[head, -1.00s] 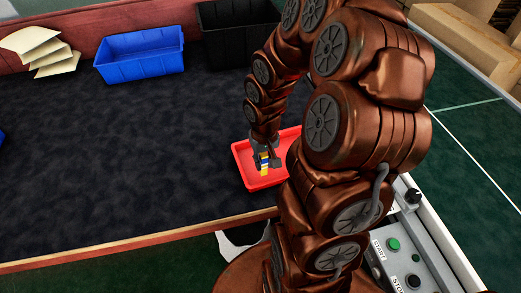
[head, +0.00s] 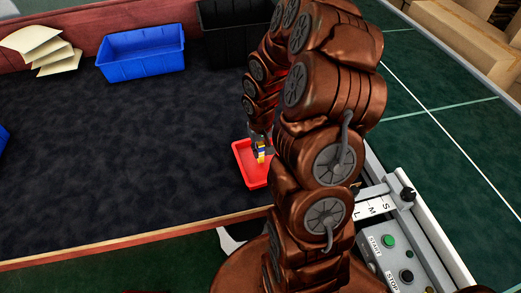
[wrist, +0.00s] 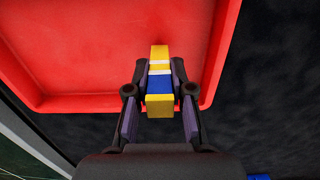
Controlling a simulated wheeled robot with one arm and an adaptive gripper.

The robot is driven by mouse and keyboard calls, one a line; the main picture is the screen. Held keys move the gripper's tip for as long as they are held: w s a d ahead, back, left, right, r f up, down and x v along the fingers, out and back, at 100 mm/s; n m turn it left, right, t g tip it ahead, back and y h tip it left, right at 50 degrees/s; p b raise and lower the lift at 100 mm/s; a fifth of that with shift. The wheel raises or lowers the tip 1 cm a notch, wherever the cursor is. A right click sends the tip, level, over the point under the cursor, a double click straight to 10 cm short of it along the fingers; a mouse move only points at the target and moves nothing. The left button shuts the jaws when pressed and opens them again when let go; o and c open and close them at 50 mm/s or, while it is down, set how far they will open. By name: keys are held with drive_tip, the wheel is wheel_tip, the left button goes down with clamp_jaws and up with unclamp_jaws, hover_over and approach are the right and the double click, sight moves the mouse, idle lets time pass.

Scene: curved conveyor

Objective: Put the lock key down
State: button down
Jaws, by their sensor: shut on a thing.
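The lock key is a small block with yellow, white and blue bands. My gripper (wrist: 160,88) is shut on the lock key (wrist: 159,105), with one dark finger on each side of it in the wrist view. The lock key (head: 261,154) also shows in the head view, over the red tray (head: 251,172). In the wrist view the red tray (wrist: 75,60) lies below the key, which is near the tray's edge. I cannot tell whether the key touches the tray. My arm hides the tray's right part in the head view.
A blue bin (head: 142,52) and a black bin (head: 228,45) stand at the back of the dark belt (head: 110,140). Pale sheets (head: 43,48) lie at the back left. A control panel with a green START button (head: 388,241) is at the right.

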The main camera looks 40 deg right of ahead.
drive_tip(key=shift+f, duration=0.6)
drive_tip(key=shift+f, duration=0.25)
drive_tip(key=c, duration=1)
unclamp_jaws()
drive_tip(key=shift+r, duration=0.1)
drive_tip(key=shift+r, duration=0.1)
